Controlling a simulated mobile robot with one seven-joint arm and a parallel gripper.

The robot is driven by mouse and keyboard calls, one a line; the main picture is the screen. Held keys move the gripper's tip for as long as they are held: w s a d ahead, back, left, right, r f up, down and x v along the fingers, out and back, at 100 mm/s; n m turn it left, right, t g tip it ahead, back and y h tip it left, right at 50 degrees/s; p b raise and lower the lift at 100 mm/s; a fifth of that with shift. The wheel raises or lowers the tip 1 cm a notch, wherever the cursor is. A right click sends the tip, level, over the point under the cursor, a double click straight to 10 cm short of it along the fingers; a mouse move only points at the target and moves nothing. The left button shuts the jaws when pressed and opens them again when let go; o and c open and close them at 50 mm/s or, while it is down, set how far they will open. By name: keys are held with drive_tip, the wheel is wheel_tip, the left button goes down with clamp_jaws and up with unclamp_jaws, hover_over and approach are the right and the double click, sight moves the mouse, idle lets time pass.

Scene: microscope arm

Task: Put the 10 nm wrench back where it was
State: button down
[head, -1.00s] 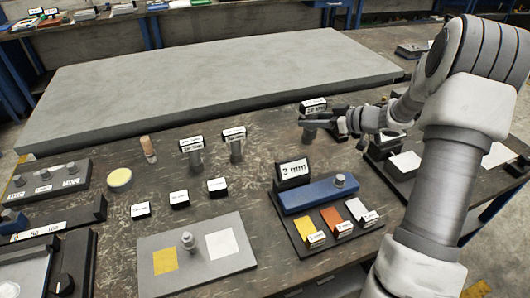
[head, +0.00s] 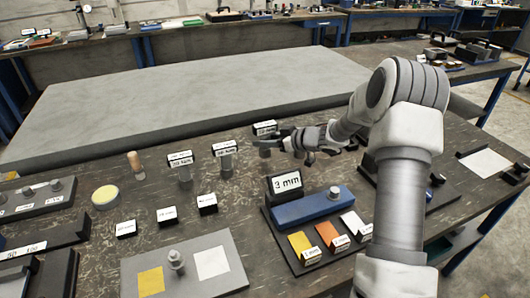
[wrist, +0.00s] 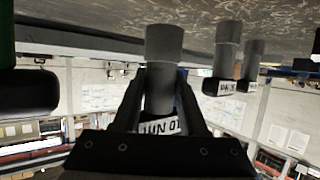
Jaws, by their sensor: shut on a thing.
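The 10 nm wrench (wrist: 163,88) is a grey cylinder with a white label on a dark head. My gripper (wrist: 160,100) is shut on it, one finger on each side, in the wrist view, which looks upside down. In the head view my gripper (head: 277,142) holds the wrench (head: 265,149) at the right end of a row with two similar labelled wrenches (head: 184,168) (head: 226,158). The wrench is upright. I cannot tell whether its lower end touches the table (head: 235,190).
Three small label blocks (head: 126,229) (head: 167,215) (head: 207,203) stand in front of the row. A wooden-handled tool (head: 135,162) and a yellow-topped disc (head: 105,196) are left. A large grey slab (head: 180,100) lies behind.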

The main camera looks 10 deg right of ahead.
sight(270, 149)
drive_tip(key=shift+f+b, duration=0.55)
drive_tip(key=shift+f, duration=1.3)
drive_tip(key=shift+f, duration=0.2)
drive_tip(key=shift+c, duration=2.3)
unclamp_jaws()
drive_tip(key=shift+r, duration=0.1)
drive_tip(key=shift+s+d+r, duration=0.2)
drive_tip(key=shift+d, duration=0.1)
drive_tip(key=p+v, duration=0.2)
drive_tip(key=v, duration=0.9)
drive_tip(key=shift+s, duration=0.25)
